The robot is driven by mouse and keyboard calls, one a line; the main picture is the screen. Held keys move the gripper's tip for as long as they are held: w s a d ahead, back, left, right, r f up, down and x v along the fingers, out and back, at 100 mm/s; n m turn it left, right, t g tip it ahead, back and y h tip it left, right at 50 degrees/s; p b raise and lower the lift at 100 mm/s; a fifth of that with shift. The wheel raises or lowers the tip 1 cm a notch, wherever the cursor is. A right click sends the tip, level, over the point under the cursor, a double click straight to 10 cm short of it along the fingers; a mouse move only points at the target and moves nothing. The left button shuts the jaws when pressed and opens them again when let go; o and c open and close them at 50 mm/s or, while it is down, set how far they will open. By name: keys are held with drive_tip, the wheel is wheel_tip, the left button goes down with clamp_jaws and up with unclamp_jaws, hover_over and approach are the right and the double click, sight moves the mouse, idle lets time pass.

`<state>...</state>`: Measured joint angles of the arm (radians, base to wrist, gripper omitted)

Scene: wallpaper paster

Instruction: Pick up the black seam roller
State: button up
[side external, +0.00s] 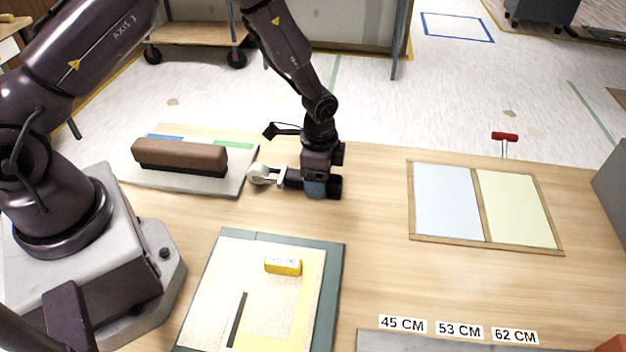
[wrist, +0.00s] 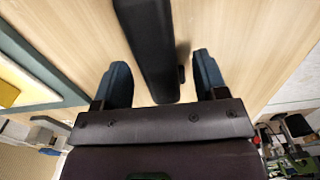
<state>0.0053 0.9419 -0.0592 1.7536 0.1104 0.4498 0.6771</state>
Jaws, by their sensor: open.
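The black seam roller (side external: 293,180) lies on the wooden table beneath my gripper. In the side view a pale grey-white rounded head shows at its left end, and my gripper hides part of the handle. In the wrist view the black handle (wrist: 148,40) runs down from the top edge into the space between my two blue fingertips. My gripper (wrist: 162,82) is open, with one finger on each side of the handle and a visible gap to each. In the side view my gripper (side external: 316,188) points down, low over the table.
A brown-topped brush (side external: 180,155) lies on a pale board at the left. A yellow block (side external: 283,266) sits on a layered sheet board in front. A wooden frame with blue and yellow panels (side external: 447,203) and a red-handled tool (side external: 505,136) are at the right. Table between is clear.

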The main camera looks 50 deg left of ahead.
drive_tip(key=shift+f, duration=0.6)
drive_tip(key=shift+f, duration=0.25)
drive_tip(key=c, duration=1)
drive_tip(key=shift+r, duration=0.1)
